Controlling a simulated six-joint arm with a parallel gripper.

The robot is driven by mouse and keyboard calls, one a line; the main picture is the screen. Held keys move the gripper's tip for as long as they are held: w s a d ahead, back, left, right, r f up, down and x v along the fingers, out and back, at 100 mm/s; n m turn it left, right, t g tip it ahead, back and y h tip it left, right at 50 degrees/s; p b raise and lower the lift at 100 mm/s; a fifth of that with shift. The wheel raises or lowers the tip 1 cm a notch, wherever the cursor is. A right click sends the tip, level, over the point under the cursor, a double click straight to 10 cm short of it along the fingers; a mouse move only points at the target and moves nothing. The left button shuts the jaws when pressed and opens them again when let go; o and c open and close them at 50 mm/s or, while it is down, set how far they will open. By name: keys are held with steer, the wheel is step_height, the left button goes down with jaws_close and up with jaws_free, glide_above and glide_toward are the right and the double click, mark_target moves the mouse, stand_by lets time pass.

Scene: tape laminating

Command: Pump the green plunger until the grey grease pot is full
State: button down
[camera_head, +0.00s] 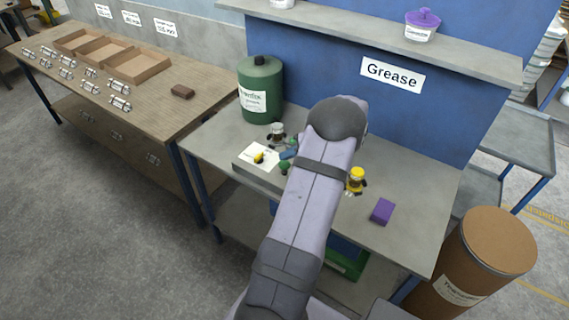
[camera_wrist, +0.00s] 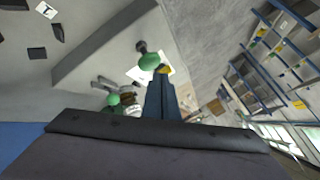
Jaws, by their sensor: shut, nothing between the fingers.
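My gripper (camera_wrist: 160,80) is shut and empty; its dark fingers point at a green knob (camera_wrist: 149,62), which shows just beyond the fingertips. I cannot tell whether they touch. A second green piece (camera_wrist: 113,99) lies left of the fingers in the wrist view. In the head view my arm covers most of the gripper, and a small green part (camera_head: 284,168) shows at the arm's left edge. A small grey-topped item (camera_head: 277,131) stands behind it, perhaps the grey grease pot. Its fill level cannot be seen. A yellow-topped item (camera_head: 357,178) stands right of my arm.
A white card (camera_head: 252,160) with a yellow piece lies at the bench's left front. A large green canister (camera_head: 261,92) stands at the back left. A purple block (camera_head: 382,211) lies at the right, with bare bench around it. A brown drum (camera_head: 480,265) stands beyond.

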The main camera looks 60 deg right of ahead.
mark_target(284, 164)
steer(key=shift+a+f+b, duration=0.1)
steer(key=shift+f+b, duration=1.7)
steer(key=shift+b, duration=0.65)
stand_by(1.7)
steer(key=shift+r, duration=0.2)
stand_by(0.3)
steer(key=shift+r+p, duration=0.35)
steer(key=shift+r, duration=1.25)
steer(key=shift+r, duration=0.15)
steer(key=shift+r+p, duration=1.05)
steer(key=shift+r, duration=1.3)
